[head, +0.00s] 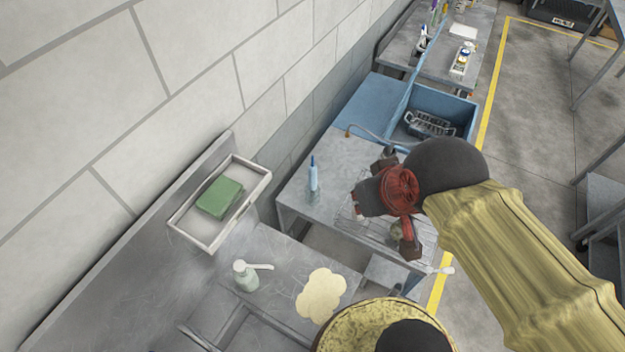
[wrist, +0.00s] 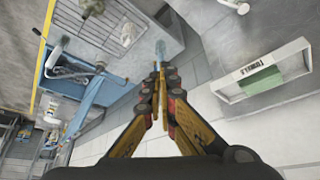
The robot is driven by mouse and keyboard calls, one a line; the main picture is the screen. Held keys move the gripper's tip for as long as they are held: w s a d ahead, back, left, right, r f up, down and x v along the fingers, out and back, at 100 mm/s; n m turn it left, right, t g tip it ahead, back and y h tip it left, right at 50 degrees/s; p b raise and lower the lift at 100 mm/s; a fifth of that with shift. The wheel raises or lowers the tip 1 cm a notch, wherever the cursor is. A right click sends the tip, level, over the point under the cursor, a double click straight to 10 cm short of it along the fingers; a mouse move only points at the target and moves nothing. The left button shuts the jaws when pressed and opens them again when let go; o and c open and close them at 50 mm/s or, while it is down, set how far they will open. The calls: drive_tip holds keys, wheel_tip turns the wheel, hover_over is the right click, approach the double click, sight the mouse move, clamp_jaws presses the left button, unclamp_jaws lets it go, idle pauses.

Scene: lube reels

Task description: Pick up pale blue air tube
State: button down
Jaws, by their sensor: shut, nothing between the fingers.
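A slim upright item, pale blue with a darker blue top, is most likely the pale blue air tube (head: 313,176). It stands on the grey metal table (head: 345,150) near the wall, left of my gripper (head: 366,196) in the head view. My fingers are together and hold nothing. A small gap seems to lie between tips and tube, but the depth is hard to judge. My arm hides part of the table in the head view.
A pump bottle (head: 246,276) and a cream cloth (head: 321,295) are on the nearer table. A blue sink (head: 458,103) with a rack lies beyond.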

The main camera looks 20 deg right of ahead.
sight(312, 166)
drive_tip(key=c, duration=2.6)
unclamp_jaws()
drive_tip(key=shift+o, duration=1.1)
drive_tip(key=shift+f, duration=0.4)
drive_tip(key=shift+o, duration=1.3)
drive_tip(key=f+g, duration=0.1)
drive_tip(key=w+f+g, duration=0.1)
drive_tip(key=f, duration=0.1)
drive_tip(key=shift+w+f, duration=0.15)
drive_tip(key=shift+f, duration=0.15)
drive_tip(key=o, duration=0.7)
drive_tip(key=w+f+g, duration=0.3)
drive_tip(key=w+f, duration=0.7)
drive_tip(key=w, duration=0.1)
drive_tip(key=shift+w+g, duration=0.3)
drive_tip(key=shift+w, duration=0.1)
drive_tip(key=w+f+m+g, duration=0.1)
drive_tip(key=w+f, duration=1.3)
drive_tip(key=f, duration=0.3)
drive_tip(key=shift+m+t, duration=0.3)
drive_tip(key=shift+t, duration=0.2)
drive_tip(key=w, duration=0.7)
drive_tip(key=shift+w+r+p, duration=0.2)
drive_tip(key=shift+p, duration=0.15)
drive_tip(key=shift+f+p, duration=0.85)
drive_tip(key=shift+f, duration=3)
